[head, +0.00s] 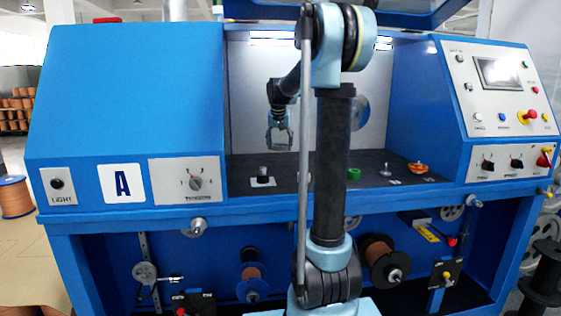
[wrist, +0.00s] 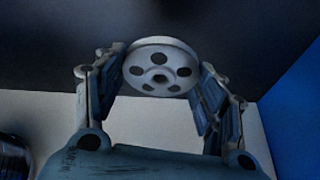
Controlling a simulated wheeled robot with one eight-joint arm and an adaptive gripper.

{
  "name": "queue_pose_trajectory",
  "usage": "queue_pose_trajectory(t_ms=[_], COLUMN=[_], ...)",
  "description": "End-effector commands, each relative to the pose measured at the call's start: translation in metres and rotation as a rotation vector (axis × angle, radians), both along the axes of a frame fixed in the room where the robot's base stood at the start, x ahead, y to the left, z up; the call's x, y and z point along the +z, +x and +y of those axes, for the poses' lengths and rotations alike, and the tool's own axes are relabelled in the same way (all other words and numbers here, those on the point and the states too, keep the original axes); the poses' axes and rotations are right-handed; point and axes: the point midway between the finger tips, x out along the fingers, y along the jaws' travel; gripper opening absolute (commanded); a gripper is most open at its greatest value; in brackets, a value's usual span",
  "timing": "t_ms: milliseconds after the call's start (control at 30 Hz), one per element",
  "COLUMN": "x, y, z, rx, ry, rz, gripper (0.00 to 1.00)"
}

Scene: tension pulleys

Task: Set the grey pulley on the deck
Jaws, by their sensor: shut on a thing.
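My gripper (head: 279,146) hangs inside the blue machine's recess, above the left part of the dark deck (head: 318,178). In the wrist view, the grey pulley (wrist: 160,68), a round disc with a centre hub and several dark holes, sits between the two fingers. The gripper is shut on its rim, and the holed face is turned to the wrist camera. In the head view the pulley is too small to make out clearly in the fingers. The pulley is held clear of the deck.
A dark cylinder on a pale plate (head: 263,178) stands on the deck below my gripper. A green ring (head: 354,174), a small pale part (head: 387,169) and an orange pulley-like part (head: 417,168) stand to the right. My arm hides part of the deck. A control panel (head: 497,80) flanks the recess.

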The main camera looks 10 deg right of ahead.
Motion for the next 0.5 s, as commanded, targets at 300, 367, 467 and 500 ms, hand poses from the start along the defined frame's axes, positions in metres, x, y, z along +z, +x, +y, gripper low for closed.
queue_pose_trajectory(t_ms=[300, 367, 467, 500], x=[-0.027, -0.033, -0.046, -0.051], y=[0.000, 0.000, 0.000, 0.000], z=[-0.007, -0.007, -0.008, -0.008], rx=[-0.009, -0.009, -0.009, -0.009], ry=[0.000, 0.000, 0.001, 0.001], rz=[0.000, 0.000, 0.000, 0.000], gripper=[0.36, 0.36, 0.36, 0.36])
